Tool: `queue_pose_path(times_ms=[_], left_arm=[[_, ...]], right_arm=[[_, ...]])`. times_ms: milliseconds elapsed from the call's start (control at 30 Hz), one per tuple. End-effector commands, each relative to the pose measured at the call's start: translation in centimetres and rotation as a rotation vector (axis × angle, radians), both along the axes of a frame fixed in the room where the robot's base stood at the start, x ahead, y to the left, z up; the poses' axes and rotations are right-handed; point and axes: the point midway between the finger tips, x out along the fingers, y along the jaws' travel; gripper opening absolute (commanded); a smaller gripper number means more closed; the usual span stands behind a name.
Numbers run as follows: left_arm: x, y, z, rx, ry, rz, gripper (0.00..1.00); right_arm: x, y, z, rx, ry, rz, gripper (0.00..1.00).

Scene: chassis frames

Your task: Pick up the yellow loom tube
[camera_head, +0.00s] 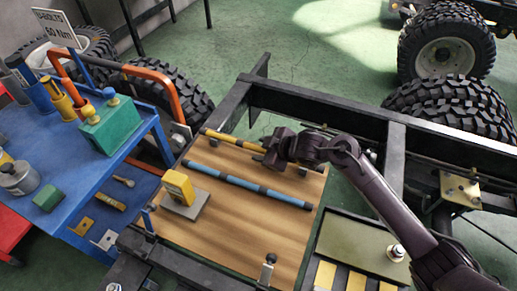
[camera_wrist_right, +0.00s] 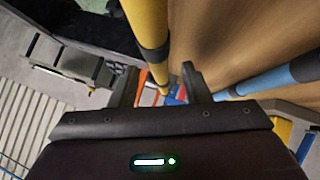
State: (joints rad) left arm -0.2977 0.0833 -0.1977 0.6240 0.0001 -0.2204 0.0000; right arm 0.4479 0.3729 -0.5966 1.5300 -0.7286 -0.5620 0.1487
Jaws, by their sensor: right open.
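The yellow loom tube (camera_head: 228,138) with black bands lies along the far edge of a wooden board (camera_head: 235,225). Its right part is hidden behind my right gripper (camera_head: 274,152), which is over that end. In the right wrist view, the yellow tube (camera_wrist_right: 148,25) runs lengthwise into the gap between the two open fingers (camera_wrist_right: 160,82), nearer the left finger. The fingers are not closed on it. I cannot tell how deep between them it sits. My left gripper is not in view.
A blue tube with black bands (camera_head: 250,187) lies parallel on the board, nearer me; it shows right of the fingers too (camera_wrist_right: 255,82). A yellow device (camera_head: 178,188) stands on a grey pad. Dark chassis rails (camera_head: 330,113) border the board. A blue tool cart (camera_head: 75,175) stands left.

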Motion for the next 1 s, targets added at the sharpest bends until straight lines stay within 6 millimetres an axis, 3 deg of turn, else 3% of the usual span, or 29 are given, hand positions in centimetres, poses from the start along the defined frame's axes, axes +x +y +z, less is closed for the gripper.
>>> queue_pose_path(times_ms=[133, 467, 800, 1000], left_arm=[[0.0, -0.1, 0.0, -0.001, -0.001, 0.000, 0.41], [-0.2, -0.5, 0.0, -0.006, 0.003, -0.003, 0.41], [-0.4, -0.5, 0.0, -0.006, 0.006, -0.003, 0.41], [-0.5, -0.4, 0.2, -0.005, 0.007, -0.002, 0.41]], right_arm=[[0.0, 0.0, 0.0, 0.000, 0.000, 0.000, 0.43], [0.0, 0.0, 0.0, 0.001, 0.001, -0.001, 0.00], [0.0, 0.0, 0.2, 0.001, -0.001, -0.001, 0.00], [0.0, 0.0, 1.9, 0.002, -0.003, 0.001, 0.00]])
